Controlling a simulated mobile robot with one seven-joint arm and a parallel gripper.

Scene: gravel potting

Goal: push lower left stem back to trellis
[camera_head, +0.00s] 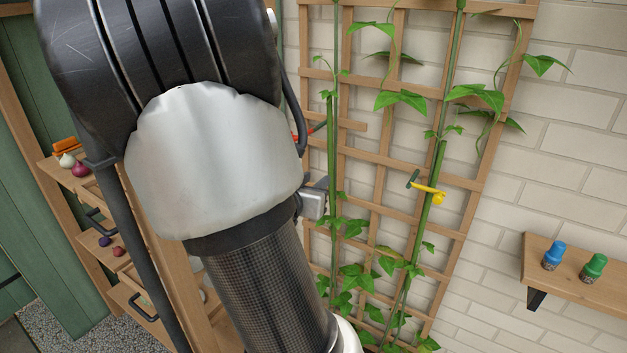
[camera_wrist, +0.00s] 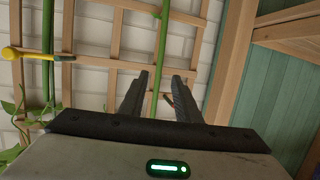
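The left green stem (camera_head: 332,165) runs upright in front of the wooden trellis (camera_head: 390,212). Its lower part carries leaves. Whether it touches the slats is hard to tell. In the wrist view, which looks turned over, this stem (camera_wrist: 161,65) passes between the two fingers of my gripper (camera_wrist: 159,88). The fingers are apart, with no contact on the stem clearly visible. In the head view my arm covers most of the gripper.
The right stem (camera_head: 437,180) has a yellow clip (camera_head: 438,196) around or beside it. A wall shelf (camera_head: 575,278) at right holds a blue bottle (camera_head: 554,255) and a green bottle (camera_head: 593,266). A wooden shelf unit (camera_head: 75,205) stands left, close behind my arm.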

